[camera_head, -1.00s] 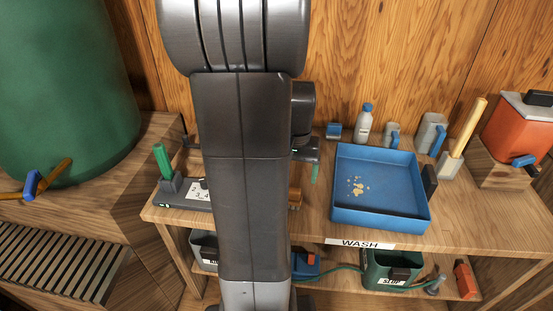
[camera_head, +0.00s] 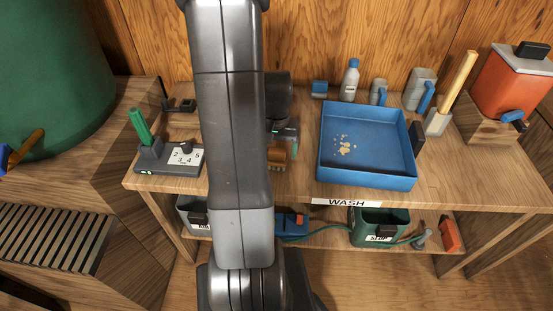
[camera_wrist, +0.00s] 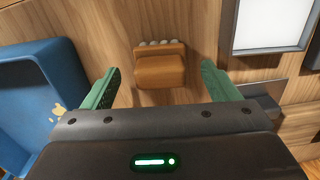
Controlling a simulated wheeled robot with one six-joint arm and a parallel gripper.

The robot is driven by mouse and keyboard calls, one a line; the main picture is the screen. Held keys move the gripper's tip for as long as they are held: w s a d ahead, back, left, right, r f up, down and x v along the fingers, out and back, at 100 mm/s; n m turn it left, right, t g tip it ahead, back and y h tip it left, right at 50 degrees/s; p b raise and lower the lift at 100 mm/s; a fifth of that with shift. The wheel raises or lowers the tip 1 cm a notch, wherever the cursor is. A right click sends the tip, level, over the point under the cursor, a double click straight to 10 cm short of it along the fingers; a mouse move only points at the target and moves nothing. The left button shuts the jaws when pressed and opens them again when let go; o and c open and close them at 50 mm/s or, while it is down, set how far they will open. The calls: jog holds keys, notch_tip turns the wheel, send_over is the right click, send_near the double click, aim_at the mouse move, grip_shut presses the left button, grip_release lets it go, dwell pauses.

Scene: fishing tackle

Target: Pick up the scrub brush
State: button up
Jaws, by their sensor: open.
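The scrub brush (camera_head: 277,155) is a brown block lying on the wooden bench, left of the blue tray. In the wrist view the brush (camera_wrist: 160,68) shows its brown body and a row of pale bristles along its far edge. My gripper (camera_wrist: 160,84) is open, with one green finger on each side of the brush's line. The fingers look apart from it, and nothing is held. In the head view my gripper (camera_head: 289,143) is beside and partly behind the brush, mostly hidden by my arm.
The blue tray (camera_head: 325,172) with tan crumbs stands right of the brush. A grey stand with a numbered card (camera_head: 186,157) is left of it. Bare bench lies in front of the brush.

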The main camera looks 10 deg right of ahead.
aim_at(276, 150)
jog(key=shift+w+f, duration=0.1)
jog(key=shift+f, duration=1.7)
jog(key=c, duration=1.1)
jog(key=shift+r, duration=0.15)
